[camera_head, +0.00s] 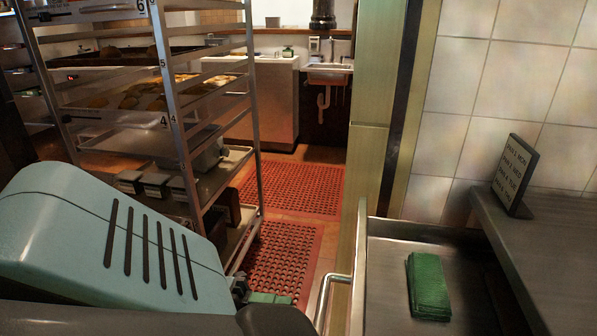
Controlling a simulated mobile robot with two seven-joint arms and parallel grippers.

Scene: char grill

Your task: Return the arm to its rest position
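A large pale teal link of my arm (110,240) fills the lower left, with dark slots in its shell. A dark rounded part of it (275,320) shows at the bottom edge. Neither gripper can be clearly made out. A small green and grey piece (268,298) peeks out just beyond the arm, mostly hidden, and I cannot tell what it is. My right arm is not in view.
A metal rack (170,90) with trays stands at left, close behind my arm. An open metal drawer (385,290) at lower right holds a green pad (428,285). A counter (545,235) bears a small dark sign (515,175). Red perforated mats (290,188) cover the floor.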

